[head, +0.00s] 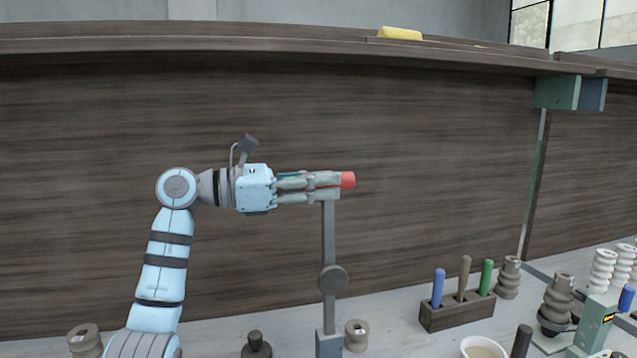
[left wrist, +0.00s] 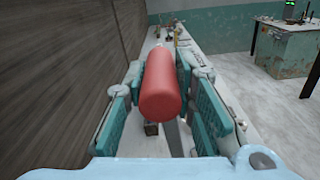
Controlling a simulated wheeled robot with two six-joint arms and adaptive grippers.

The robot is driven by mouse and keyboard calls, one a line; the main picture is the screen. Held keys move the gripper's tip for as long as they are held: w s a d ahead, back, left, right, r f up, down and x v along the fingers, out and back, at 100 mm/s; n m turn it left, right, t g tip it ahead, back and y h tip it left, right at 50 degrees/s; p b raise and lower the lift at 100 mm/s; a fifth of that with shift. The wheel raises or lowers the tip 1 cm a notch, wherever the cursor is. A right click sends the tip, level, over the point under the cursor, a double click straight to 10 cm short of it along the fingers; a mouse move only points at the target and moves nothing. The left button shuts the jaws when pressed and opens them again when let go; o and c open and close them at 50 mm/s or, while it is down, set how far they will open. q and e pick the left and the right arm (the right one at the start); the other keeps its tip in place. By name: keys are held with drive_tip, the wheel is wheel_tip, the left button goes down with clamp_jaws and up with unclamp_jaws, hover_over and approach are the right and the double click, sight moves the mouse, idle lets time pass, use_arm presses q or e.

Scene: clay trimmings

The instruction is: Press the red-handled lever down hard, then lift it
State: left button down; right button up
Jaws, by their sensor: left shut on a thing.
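The red-handled lever shows its red grip (head: 347,180) at the top of an upright grey bar (head: 328,240) with a round pivot, set on a grey base (head: 328,343). My left gripper (head: 325,186) reaches in from the left at the height of the grip and is shut on it. The red tip sticks out past the fingers. In the left wrist view the red grip (left wrist: 162,85) lies between the two teal finger pads, and the bar shows below it. My right gripper is not in view.
A wooden holder (head: 457,312) with several coloured-handled tools stands right of the lever. Grey-brown turned pieces (head: 357,335) and a white bowl (head: 484,347) are near the lever base. A dark wooden wall (head: 420,130) rises behind. A yellow block (head: 400,33) lies on its top ledge.

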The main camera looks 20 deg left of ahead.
use_arm(q)
drive_tip(key=s+d+f+m+b, duration=0.2)
drive_tip(key=s+d+m, duration=0.1)
drive_tip(key=s+d, duration=0.2)
drive_tip(key=s+d+f+m+b, duration=0.2)
drive_tip(key=s+d+m+b, duration=0.1)
drive_tip(key=s, duration=0.6)
drive_tip(key=shift+d+m, duration=0.5)
drive_tip(key=shift+d, duration=0.75)
drive_tip(key=shift+w, duration=0.1)
drive_tip(key=c, duration=1.3)
unclamp_jaws()
drive_tip(key=shift+c, duration=0.2)
drive_tip(key=shift+a, duration=0.1)
